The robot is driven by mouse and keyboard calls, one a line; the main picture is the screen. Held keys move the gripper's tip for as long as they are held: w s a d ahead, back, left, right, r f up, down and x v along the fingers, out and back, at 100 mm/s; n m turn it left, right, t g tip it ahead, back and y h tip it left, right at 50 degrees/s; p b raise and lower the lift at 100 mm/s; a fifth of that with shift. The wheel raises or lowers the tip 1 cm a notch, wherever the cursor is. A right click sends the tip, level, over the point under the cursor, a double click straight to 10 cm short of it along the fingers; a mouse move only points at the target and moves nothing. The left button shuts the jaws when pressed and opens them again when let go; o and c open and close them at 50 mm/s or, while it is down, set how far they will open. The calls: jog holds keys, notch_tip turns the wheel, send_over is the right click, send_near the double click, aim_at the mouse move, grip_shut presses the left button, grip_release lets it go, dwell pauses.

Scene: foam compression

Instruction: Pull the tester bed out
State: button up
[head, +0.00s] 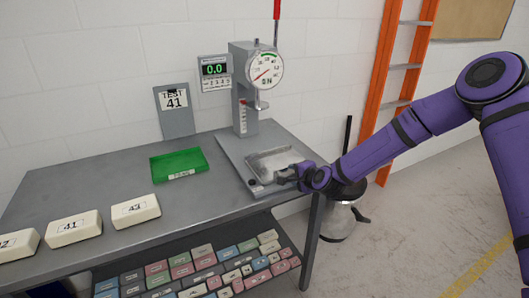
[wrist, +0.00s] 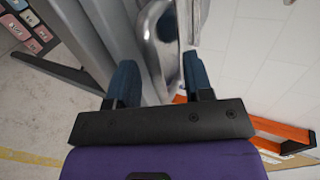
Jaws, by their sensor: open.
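The foam tester (head: 243,95) stands at the back right of the bench, with a round dial gauge on top. Its tester bed (head: 268,160), a shallow silver tray, lies on the tester's base plate below the press foot. My gripper (head: 287,175) is at the bed's front right edge. In the wrist view my gripper (wrist: 160,78) has its two dark blue fingers apart. A shiny rounded metal part (wrist: 160,38), apparently the bed's front or handle, shows between them. I cannot tell whether either finger touches it.
A green tray (head: 180,163) and several pale numbered foam blocks (head: 136,209) sit on the grey bench (head: 105,178). A "TEST 41" sign (head: 173,101) and a digital readout (head: 214,70) stand behind. Coloured blocks fill the lower shelf. An orange ladder (head: 390,75) stands right.

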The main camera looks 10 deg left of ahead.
jog(key=shift+r+v, duration=0.15)
jog(key=shift+v, duration=1.3)
jog(key=shift+r+v, duration=0.15)
jog(key=shift+v, duration=1.3)
jog(key=shift+w+a, duration=0.1)
jog(key=s+d+r+n+g+h, duration=0.25)
jog(key=s+d+r+n, duration=0.25)
jog(key=s+d+r, duration=0.55)
jog(key=s+d+r+n+g+h, duration=0.1)
jog(key=s+d+r+n+h, duration=0.35)
jog(key=d+r, duration=0.6)
jog(key=s+d+r, duration=0.2)
jog(key=s+r, duration=0.1)
jog(key=s, duration=0.5)
jog(key=s+d+r+n+g, duration=0.1)
jog(key=s+d+r, duration=0.2)
jog(key=s, duration=0.5)
jog(key=s+d+r, duration=0.3)
jog(key=s+r, duration=0.1)
jog(key=s, duration=0.4)
jog(key=shift+s+r+g+h, duration=0.25)
jog(key=shift+r+g+h, duration=0.05)
jog(key=shift+g, duration=0.05)
